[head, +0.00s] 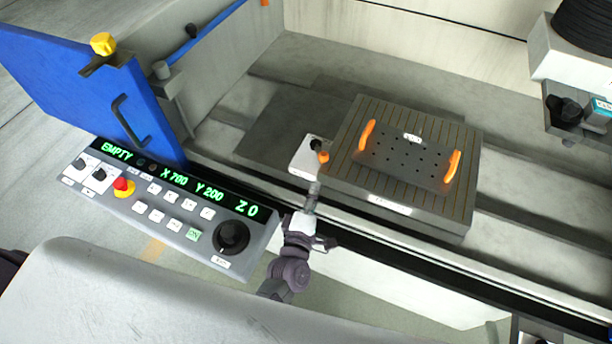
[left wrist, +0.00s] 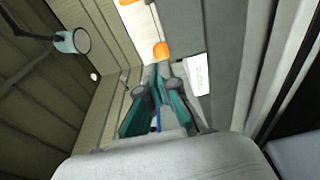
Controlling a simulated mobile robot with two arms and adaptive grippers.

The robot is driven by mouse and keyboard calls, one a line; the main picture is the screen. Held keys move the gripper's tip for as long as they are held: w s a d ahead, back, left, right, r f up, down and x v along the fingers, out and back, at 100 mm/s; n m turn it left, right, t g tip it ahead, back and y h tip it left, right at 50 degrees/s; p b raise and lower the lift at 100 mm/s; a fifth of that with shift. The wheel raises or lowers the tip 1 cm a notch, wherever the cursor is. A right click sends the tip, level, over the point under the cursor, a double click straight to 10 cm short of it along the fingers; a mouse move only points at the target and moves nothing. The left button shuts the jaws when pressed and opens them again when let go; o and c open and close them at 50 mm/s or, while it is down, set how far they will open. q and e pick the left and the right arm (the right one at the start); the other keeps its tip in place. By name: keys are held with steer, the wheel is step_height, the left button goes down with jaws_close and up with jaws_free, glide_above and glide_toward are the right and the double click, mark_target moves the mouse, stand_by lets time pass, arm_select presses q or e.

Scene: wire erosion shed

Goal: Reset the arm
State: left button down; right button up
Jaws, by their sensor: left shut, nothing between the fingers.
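My left arm comes in from the bottom of the head view. Its gripper (head: 314,190) is shut and empty, just in front of a small white box with an orange knob (head: 323,157). In the left wrist view the teal fingers (left wrist: 158,72) are together, with the orange knob (left wrist: 161,50) just beyond their tips. I cannot tell whether they touch it. My right gripper is not recognisable in either view.
A slotted machine table (head: 455,207) carries a dark perforated plate (head: 407,158) with two orange handles. A control panel (head: 180,232) reading EMPTY, X700 Y200 Z0 stands left of the arm. An open blue door (head: 75,90) is behind it. A machine head (head: 575,55) hangs at upper right.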

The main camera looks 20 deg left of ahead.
arm_select(q)
steer(key=shift+s, duration=0.4)
arm_select(e)
steer(key=shift+s+a+r, duration=0.1)
steer(key=shift+s+a, duration=0.3)
steer(key=shift+a, duration=0.4)
